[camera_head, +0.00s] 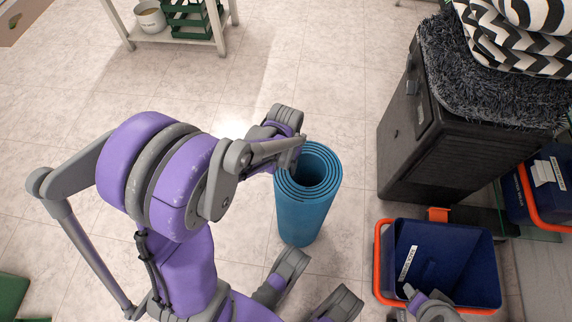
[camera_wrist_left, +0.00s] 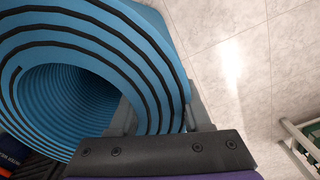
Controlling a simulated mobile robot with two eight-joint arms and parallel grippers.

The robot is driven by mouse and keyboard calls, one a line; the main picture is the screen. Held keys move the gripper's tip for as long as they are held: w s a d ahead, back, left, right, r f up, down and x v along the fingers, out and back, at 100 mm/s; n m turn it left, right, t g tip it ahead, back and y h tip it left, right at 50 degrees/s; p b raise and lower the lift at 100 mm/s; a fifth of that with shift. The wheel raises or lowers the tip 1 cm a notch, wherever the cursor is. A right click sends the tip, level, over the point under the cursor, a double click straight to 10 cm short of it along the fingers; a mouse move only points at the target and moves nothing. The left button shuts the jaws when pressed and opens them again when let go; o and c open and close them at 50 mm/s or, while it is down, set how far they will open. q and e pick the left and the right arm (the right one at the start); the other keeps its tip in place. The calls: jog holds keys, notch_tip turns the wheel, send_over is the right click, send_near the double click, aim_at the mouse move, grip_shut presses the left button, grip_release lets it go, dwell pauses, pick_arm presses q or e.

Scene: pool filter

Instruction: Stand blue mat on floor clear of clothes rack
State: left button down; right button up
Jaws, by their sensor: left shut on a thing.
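The blue mat (camera_head: 307,205) is rolled into a tube and upright, with its spiral end facing up, in the middle of the head view. Its bottom is at or just above the tiled floor; I cannot tell if it touches. My left gripper (camera_head: 297,147) is shut on the upper left rim of the roll. In the left wrist view the mat's layered rim (camera_wrist_left: 150,75) is pinched at the jaws (camera_wrist_left: 160,120). My right gripper (camera_head: 425,300) shows partly at the bottom, in front of the blue crate; its jaws are unclear. I see no sure clothes rack.
A black cabinet (camera_head: 405,150) with a dark shaggy cover and patterned cushions stands at right. A blue crate (camera_head: 450,250) with orange trim is below it; another blue crate (camera_head: 545,185) is at far right. A white shelf (camera_head: 180,42) stands at the back. Floor left of the mat is clear.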

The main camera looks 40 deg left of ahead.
pick_arm(q)
jog(key=shift+f, duration=0.1)
jog(key=shift+c, duration=1.8)
grip_release()
notch_tip(320, 180, up, 12)
jog(key=p, duration=0.4)
jog(key=shift+s+d+r, duration=0.2)
jog(key=shift+d+r, duration=0.1)
jog(key=shift+r, duration=0.05)
jog(key=shift+m+t, duration=0.4)
jog(key=shift+t, duration=0.5)
jog(key=s+d, duration=0.1)
jog(key=s+d+r, duration=0.1)
jog(key=d, duration=0.1)
jog(key=s+d+r, duration=0.1)
jog(key=s, duration=0.1)
jog(key=shift+d, duration=0.4)
jog(key=s+d+m+t, duration=0.1)
jog(key=s+d+t, duration=0.1)
jog(key=s+d, duration=0.3)
jog(key=shift+s+t, duration=0.4)
jog(key=shift+s, duration=0.15)
